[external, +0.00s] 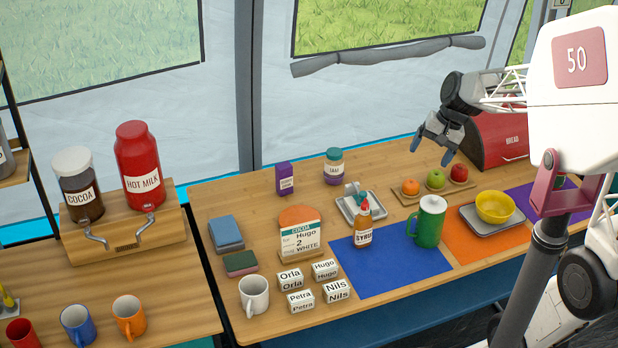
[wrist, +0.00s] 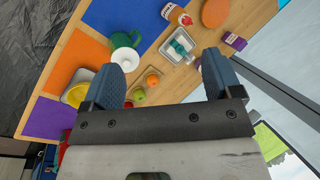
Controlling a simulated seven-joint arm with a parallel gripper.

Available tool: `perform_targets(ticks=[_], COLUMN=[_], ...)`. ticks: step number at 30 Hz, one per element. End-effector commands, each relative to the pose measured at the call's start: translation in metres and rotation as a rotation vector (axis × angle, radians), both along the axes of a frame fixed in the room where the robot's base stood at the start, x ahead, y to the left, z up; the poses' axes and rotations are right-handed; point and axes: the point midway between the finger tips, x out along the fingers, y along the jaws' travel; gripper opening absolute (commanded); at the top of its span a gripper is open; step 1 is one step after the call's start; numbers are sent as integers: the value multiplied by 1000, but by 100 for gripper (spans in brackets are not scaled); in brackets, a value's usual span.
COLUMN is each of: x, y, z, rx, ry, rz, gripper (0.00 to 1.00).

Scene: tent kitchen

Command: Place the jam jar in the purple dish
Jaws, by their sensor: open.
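The jam jar (external: 334,168) is a small purple jar with a teal lid and a JAM label. It stands upright at the back of the table, behind the small grey tray. I cannot clearly make it out in the wrist view, where a finger covers part of the table. No purple dish shows clearly; a purple mat (external: 527,197) lies at the right, partly hidden by my arm, and it also shows in the wrist view (wrist: 45,119). My gripper (external: 432,155) is open and empty, in the air right of the jar; its spread fingers show in the wrist view (wrist: 168,60).
An orange, a green apple and a red apple sit on a wooden board (external: 420,195) near my gripper. A syrup bottle (external: 363,225), green jug (external: 428,222), yellow bowl (external: 494,206) and red bread bin (external: 497,139) stand around. A purple box (external: 284,178) is left of the jar.

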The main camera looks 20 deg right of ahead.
Motion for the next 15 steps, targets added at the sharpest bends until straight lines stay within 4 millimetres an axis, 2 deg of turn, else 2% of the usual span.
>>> perform_targets(ticks=[3, 15], x=[-34, -135], y=[-4, -26], z=[6, 8], rx=[-74, -328], ry=[-48, -181], rz=[81, 350], gripper=[84, 84])
